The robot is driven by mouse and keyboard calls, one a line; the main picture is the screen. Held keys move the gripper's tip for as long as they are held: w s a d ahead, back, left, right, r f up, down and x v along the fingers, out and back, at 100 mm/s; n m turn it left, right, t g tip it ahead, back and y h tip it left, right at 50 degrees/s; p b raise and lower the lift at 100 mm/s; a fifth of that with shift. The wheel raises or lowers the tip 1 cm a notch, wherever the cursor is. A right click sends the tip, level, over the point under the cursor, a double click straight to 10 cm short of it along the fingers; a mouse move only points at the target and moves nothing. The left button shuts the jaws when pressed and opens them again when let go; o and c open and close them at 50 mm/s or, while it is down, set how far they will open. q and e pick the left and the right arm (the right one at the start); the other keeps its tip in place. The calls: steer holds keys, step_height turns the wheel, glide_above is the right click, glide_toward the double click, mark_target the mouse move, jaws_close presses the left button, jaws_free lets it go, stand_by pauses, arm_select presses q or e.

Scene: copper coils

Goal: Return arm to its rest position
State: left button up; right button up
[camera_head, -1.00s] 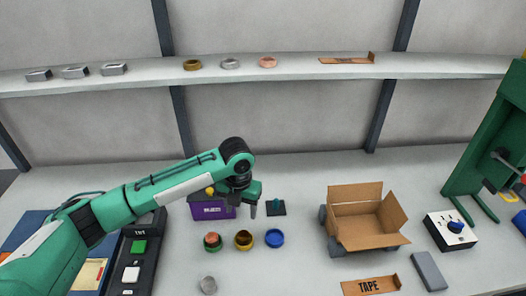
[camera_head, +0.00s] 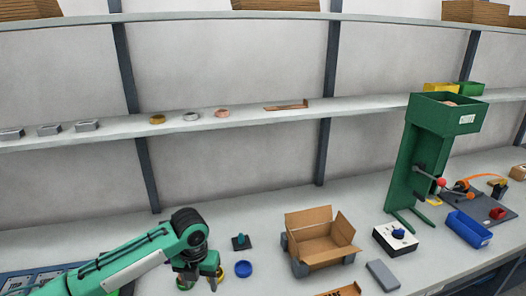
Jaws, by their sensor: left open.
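My left arm (camera_head: 125,263), green with a white panel, comes in from the lower left. Its gripper (camera_head: 203,281) points down over the bench near the bottom edge, with its fingers apart. It is left of a blue ring-like dish (camera_head: 243,269) and in front of a small black base with a teal knob (camera_head: 241,242). Nothing shows clearly between the fingers. The gripper and arm hide part of the bench, and round items there cannot be told apart from the fingers. My right arm is not in view.
An open cardboard box (camera_head: 318,243) stands right of the gripper. The bench behind the arm is clear.

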arm_select(q)
steer(key=s+d+f+n+t+h, duration=0.1)
steer(key=s+d+f+n+h, duration=0.1)
steer(key=s+d+f+n, duration=0.35)
steer(key=s+d+f+n+t+h, duration=0.1)
steer(key=s+d+f+n+h, duration=0.15)
steer(key=s+n, duration=0.6)
steer(key=s+a+f+n+t+y, duration=0.15)
steer(key=s+a+n+y, duration=0.25)
steer(key=s+a+n, duration=1.45)
steer(key=w+d+f+n+g, duration=0.1)
steer(key=d+f, duration=0.1)
steer(key=f, duration=1.4)
steer(key=w+d+f+n, duration=0.1)
steer(key=d+f+n, duration=0.1)
steer(key=f, duration=1.3)
steer(key=s+a+f+g, duration=0.1)
steer(key=s+a+f, duration=0.2)
steer(key=s+f, duration=1.6)
steer(key=shift+a+f+m, duration=0.15)
steer(key=shift+m, duration=0.2)
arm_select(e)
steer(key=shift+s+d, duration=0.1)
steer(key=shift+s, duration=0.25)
